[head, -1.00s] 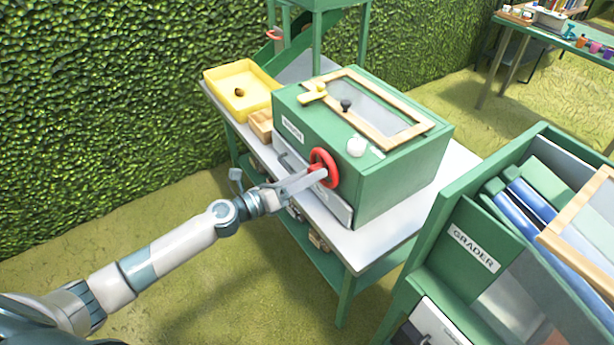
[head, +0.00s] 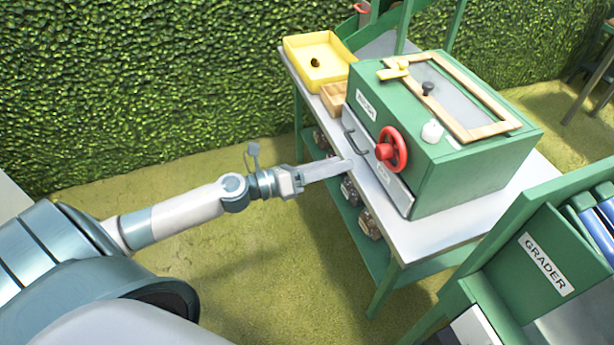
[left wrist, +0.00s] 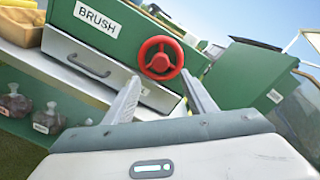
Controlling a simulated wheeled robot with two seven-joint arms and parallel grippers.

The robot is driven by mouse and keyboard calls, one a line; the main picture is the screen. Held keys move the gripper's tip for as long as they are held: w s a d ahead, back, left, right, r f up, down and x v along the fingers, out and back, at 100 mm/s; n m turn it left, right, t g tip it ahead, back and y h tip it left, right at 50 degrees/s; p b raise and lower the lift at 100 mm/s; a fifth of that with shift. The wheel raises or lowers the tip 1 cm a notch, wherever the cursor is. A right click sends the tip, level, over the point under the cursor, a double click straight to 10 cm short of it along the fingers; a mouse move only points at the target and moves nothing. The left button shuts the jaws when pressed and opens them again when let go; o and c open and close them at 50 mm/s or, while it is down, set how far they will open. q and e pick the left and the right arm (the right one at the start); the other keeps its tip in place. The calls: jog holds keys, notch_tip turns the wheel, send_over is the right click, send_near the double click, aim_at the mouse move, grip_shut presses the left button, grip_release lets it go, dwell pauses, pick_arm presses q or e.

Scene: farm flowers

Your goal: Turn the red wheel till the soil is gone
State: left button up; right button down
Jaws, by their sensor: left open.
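The red wheel (head: 391,149) is on the front of the green box machine (head: 470,165). In the left wrist view the wheel (left wrist: 160,58) shows whole, beside a label reading BRUSH (left wrist: 97,16). My left gripper (head: 345,169) is open and empty, in front of the machine and apart from the wheel, to its left in the head view. In the left wrist view its fingers (left wrist: 160,98) point toward the machine with the wheel beyond them. A framed glass lid (head: 450,95) covers the top of the machine. I cannot make out soil through it. My right gripper is not in view.
A yellow tray (head: 318,75) with a small brown object stands behind a wooden box (head: 335,98) on the bench. A grey drawer (head: 372,160) sits under the wheel. Jars (head: 368,222) stand on the lower shelf. A green GRADER unit (head: 540,262) stands at the right.

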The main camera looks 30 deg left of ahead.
pick_arm(q)
jog(key=b+v, duration=0.2)
jog(key=v, duration=0.4)
jog(key=shift+s+a, duration=0.2)
jog(key=shift+s, duration=0.05)
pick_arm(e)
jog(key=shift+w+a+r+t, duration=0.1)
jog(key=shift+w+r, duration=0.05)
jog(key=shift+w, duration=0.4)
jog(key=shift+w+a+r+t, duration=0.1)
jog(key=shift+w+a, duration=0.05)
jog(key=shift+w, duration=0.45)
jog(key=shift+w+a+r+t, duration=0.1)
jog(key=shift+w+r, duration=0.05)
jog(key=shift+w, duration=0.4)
